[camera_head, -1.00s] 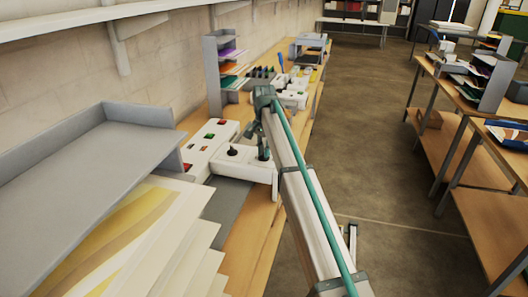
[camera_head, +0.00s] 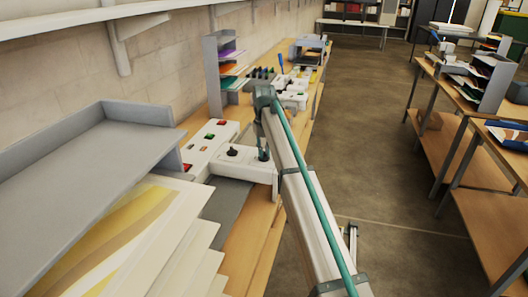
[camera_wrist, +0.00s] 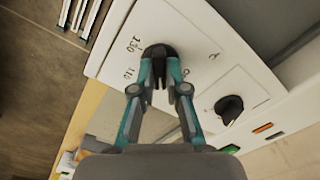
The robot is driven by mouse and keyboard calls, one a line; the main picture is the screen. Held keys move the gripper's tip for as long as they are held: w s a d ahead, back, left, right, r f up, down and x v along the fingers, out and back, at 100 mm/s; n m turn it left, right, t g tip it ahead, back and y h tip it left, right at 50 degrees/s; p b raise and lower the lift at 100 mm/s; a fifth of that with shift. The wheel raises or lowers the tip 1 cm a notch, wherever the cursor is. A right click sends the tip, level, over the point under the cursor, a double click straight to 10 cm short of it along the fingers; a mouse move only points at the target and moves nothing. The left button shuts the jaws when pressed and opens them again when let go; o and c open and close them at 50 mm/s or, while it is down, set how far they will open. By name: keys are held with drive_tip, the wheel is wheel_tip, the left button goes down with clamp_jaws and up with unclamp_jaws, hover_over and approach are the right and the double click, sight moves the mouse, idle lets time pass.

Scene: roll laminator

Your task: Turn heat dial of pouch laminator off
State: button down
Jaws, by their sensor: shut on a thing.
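The pouch laminator (camera_head: 240,166) is a white machine on the bench, with its panel facing up in the wrist view (camera_wrist: 190,25). My gripper (camera_wrist: 159,78) points at a black dial (camera_wrist: 159,50) there, and its teal fingers are shut on it. Printed marks that look like 130 and 110 stand beside this dial, so it appears to be the heat dial. Its pointer is partly hidden by the fingertips. A second black dial (camera_wrist: 229,108) is free, to the lower right; it also shows in the head view (camera_head: 232,151). In the head view my arm mostly hides the gripped dial.
Red and green switches (camera_head: 209,136) sit on the laminator's far-left part. A grey tray (camera_head: 85,155) and stacked sheets (camera_head: 150,245) lie in the foreground. A shelf unit with coloured papers (camera_head: 225,70) stands behind. The floor aisle (camera_head: 370,150) at right is open.

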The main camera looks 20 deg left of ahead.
drive_tip(key=n, duration=0.5)
drive_tip(key=shift+n, duration=0.3)
drive_tip(key=n, duration=0.4)
drive_tip(key=shift+n, duration=0.3)
drive_tip(key=c, duration=1.2)
unclamp_jaws()
wheel_tip(320, 180, up, 12)
drive_tip(key=shift+r, duration=0.1)
